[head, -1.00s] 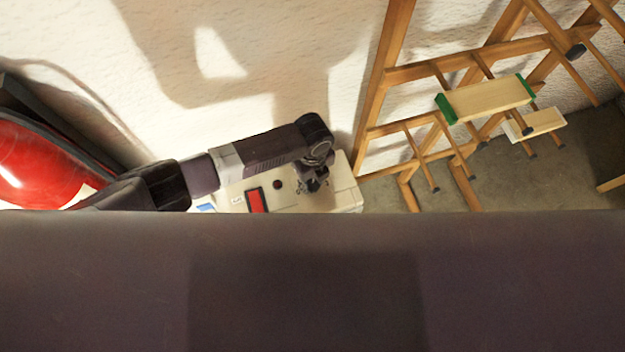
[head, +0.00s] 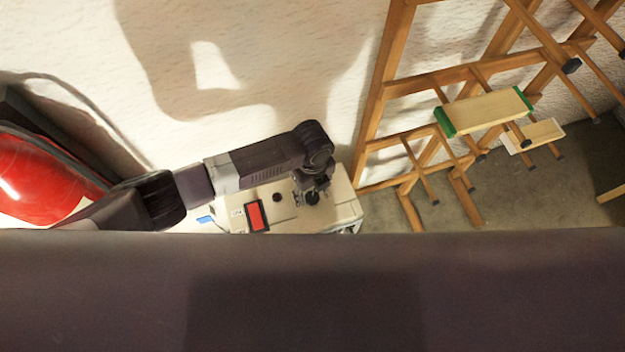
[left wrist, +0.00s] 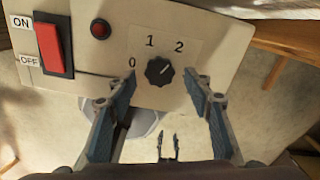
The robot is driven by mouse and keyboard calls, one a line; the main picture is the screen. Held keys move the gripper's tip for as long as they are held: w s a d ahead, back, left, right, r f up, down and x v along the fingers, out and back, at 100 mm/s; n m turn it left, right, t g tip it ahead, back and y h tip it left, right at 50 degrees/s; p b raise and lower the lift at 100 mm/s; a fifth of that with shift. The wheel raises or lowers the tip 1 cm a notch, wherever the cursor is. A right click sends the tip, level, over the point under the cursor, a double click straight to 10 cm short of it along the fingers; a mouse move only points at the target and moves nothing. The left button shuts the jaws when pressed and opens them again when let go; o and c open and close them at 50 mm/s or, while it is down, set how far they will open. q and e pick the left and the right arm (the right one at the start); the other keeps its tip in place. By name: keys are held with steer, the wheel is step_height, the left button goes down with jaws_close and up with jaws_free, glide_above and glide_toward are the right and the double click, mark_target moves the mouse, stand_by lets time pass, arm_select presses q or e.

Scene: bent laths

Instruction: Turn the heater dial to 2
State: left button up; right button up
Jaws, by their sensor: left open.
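The heater (head: 345,212) is a pale box with a control panel, low against the wall in the head view. In the left wrist view its dial (left wrist: 159,71) is a round black knob with a light pointer mark, printed 0, 1 and 2 around it. The mark seems to lean to the upper right; its exact setting is too small to tell. My left gripper (left wrist: 161,84) is open, its blue-grey fingers either side of the dial and apart from it. In the head view this gripper (head: 312,190) is over the panel and covers part of it.
A red ON/OFF switch (left wrist: 49,47) and a small red lamp (left wrist: 100,29) sit left of the dial. A wooden rack (head: 400,88) stands right of the heater. A red rounded object (head: 40,180) is at the left. The wall is close behind.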

mark_target(312, 196)
arm_select(q)
step_height(312, 196, up, 10)
stand_by(0.3)
stand_by(0.5)
